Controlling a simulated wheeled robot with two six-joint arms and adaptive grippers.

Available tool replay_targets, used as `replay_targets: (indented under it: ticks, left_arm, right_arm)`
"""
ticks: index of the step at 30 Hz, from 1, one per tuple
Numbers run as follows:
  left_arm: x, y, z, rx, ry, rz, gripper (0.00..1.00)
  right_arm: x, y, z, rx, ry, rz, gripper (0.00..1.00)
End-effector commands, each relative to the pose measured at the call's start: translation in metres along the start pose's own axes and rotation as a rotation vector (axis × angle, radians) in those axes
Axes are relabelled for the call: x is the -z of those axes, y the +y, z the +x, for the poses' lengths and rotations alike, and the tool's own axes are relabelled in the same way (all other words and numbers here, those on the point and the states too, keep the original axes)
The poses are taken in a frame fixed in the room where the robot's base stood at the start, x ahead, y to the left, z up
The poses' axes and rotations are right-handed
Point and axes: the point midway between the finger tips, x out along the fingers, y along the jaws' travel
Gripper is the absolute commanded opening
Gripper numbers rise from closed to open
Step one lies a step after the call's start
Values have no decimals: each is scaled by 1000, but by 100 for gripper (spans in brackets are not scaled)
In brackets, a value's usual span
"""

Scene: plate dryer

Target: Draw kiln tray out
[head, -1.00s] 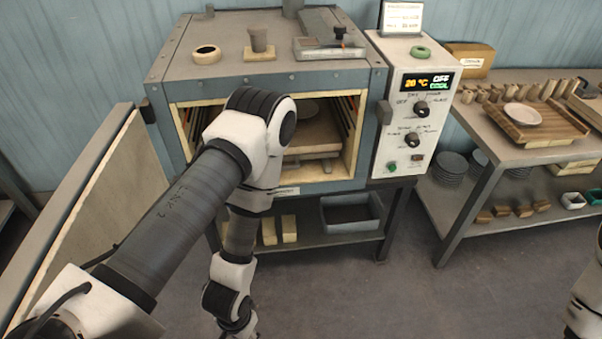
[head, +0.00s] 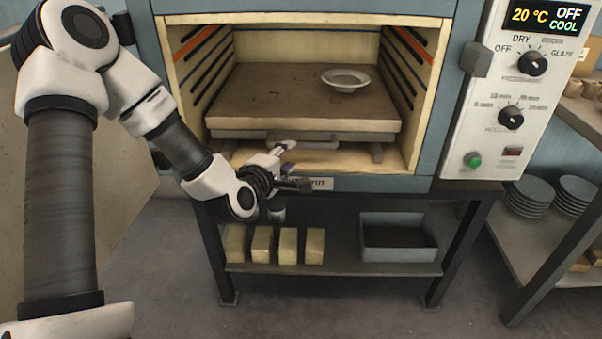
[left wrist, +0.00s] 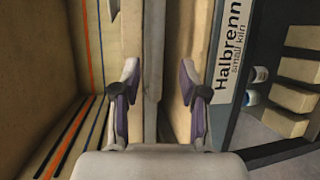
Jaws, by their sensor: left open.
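The kiln tray (head: 250,96) is a thick brown slab inside the open kiln, carrying a small pale plate (head: 345,79). A grey handle bar (head: 322,145) runs below its front edge. My left gripper (head: 290,164) is open at the kiln mouth, near the left end of the bar. In the left wrist view, a grey bar (left wrist: 153,45) passes between the spread fingers (left wrist: 160,80), apart from both fingertips. My right gripper is not in view.
The kiln frame (head: 430,100) surrounds the tray, with rail slots on both inner walls. The control panel (head: 520,100) stands at the right. Below, a shelf holds several pale blocks (head: 262,245) and a grey bin (head: 398,255). The floor in front is clear.

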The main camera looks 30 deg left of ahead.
Motion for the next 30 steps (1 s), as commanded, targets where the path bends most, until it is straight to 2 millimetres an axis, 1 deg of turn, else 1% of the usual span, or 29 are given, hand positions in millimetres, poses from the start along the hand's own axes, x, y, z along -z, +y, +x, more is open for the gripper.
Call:
replay_targets:
  ticks: [2, 5, 9, 12, 15, 21, 22, 23, 24, 25, 26, 30]
  left_arm:
    - [0, 3, 8, -8, 2, -4, 43]
    - [0, 3, 25, -7, 1, 1, 43]
    - [0, 2, 53, -5, 0, 2, 43]
    - [0, 2, 68, -3, 0, 1, 43]
    - [0, 2, 74, -1, 0, -1, 43]
    - [0, 3, 76, 0, 0, -2, 43]
    - [0, 3, 76, 0, 0, -2, 40]
    - [0, 3, 76, 0, 0, -2, 29]
    - [0, 3, 76, 0, 0, -2, 15]
    - [0, 3, 75, 0, 0, -2, 4]
    - [0, 3, 75, 0, 0, -1, 0]
    - [0, 3, 75, 0, 0, -1, 0]
  right_arm:
    - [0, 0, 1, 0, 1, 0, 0]
    - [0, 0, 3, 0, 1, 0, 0]
    - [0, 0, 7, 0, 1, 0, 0]
    - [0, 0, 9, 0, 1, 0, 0]
    - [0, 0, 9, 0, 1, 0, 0]
    - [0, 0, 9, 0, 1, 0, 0]
    - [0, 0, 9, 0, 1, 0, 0]
    - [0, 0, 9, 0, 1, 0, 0]
    - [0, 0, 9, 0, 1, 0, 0]
    - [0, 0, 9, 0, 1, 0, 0]
    - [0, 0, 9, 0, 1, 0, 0]
    - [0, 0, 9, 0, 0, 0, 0]
